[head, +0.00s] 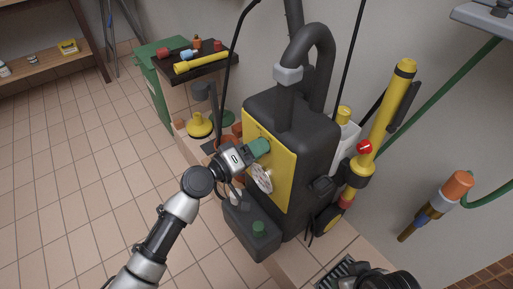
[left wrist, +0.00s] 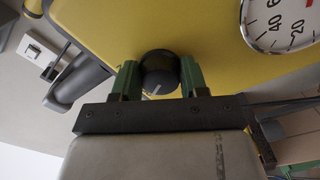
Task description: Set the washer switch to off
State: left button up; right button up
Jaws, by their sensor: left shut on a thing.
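The washer (head: 310,150) is a dark grey machine with a yellow front panel (head: 279,158). In the left wrist view, its switch is a round black knob (left wrist: 160,73) with a light mark, set on the yellow panel (left wrist: 110,25). My left gripper (head: 262,147) is at the panel's upper part; its green fingers (left wrist: 160,78) are shut on the knob, one on each side. In the head view the gripper hides the knob. A pressure gauge (head: 262,179) is just below the gripper and also shows in the left wrist view (left wrist: 281,24). My right gripper is not in view.
A small table (head: 205,68) with tools is behind, to the left. The tiled floor at left is clear.

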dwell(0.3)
pick_arm(q)
jog(key=o, duration=0.9)
jog(key=shift+v, duration=5.4)
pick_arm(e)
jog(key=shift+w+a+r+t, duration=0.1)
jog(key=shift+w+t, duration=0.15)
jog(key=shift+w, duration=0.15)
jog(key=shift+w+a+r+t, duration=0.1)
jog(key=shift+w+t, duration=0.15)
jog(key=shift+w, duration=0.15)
